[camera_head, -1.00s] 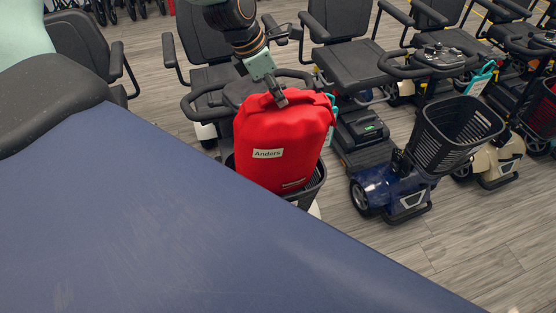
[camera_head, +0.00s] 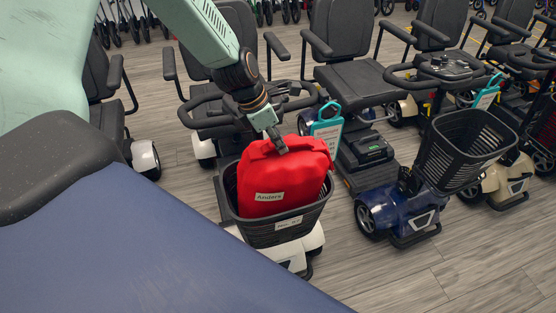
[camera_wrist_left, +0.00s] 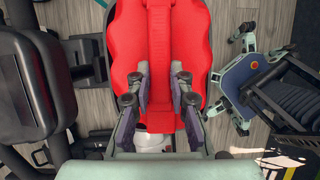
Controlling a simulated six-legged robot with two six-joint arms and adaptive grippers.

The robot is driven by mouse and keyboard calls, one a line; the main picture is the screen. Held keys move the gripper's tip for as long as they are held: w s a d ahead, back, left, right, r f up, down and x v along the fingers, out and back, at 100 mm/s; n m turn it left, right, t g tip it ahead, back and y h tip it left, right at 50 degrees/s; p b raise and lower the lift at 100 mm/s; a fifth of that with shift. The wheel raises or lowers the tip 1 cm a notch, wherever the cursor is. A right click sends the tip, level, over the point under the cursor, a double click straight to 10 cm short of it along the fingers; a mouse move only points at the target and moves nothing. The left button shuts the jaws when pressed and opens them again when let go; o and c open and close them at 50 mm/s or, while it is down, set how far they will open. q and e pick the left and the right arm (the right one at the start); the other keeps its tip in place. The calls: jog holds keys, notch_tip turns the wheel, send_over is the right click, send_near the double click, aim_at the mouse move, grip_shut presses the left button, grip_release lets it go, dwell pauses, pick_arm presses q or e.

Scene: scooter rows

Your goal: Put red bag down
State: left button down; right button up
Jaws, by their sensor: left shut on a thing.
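The red bag (camera_head: 284,178), with a white label reading "Anders", sits partly inside the black front basket (camera_head: 277,231) of a white scooter. Its upper part stands above the basket rim. My left gripper (camera_head: 276,146) is shut on the bag's rolled top from above. In the left wrist view the gripper's fingers (camera_wrist_left: 160,95) lie on both sides of the red strip of the bag (camera_wrist_left: 160,55). The bag's bottom is hidden in the basket. My right gripper is not in view.
A blue scooter (camera_head: 397,206) with an empty black basket (camera_head: 463,149) stands to the right. A teal tag (camera_head: 327,127) hangs just behind the bag. More scooters stand farther right. Grey wood floor (camera_head: 370,275) is clear in front.

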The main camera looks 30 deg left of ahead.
aim_at(278, 153)
pick_arm(q)
jog(key=shift+w+d+f+b, duration=0.1)
jog(key=shift+w+f+b, duration=0.15)
jog(key=shift+f, duration=0.3)
jog(key=f+b, duration=0.2)
jog(key=shift+s+f, duration=0.25)
jog(key=shift+f, duration=0.05)
jog(key=shift+f+b, duration=0.35)
jog(key=shift+b, duration=0.05)
jog(key=shift+w, duration=0.2)
jog(key=shift+s, duration=0.1)
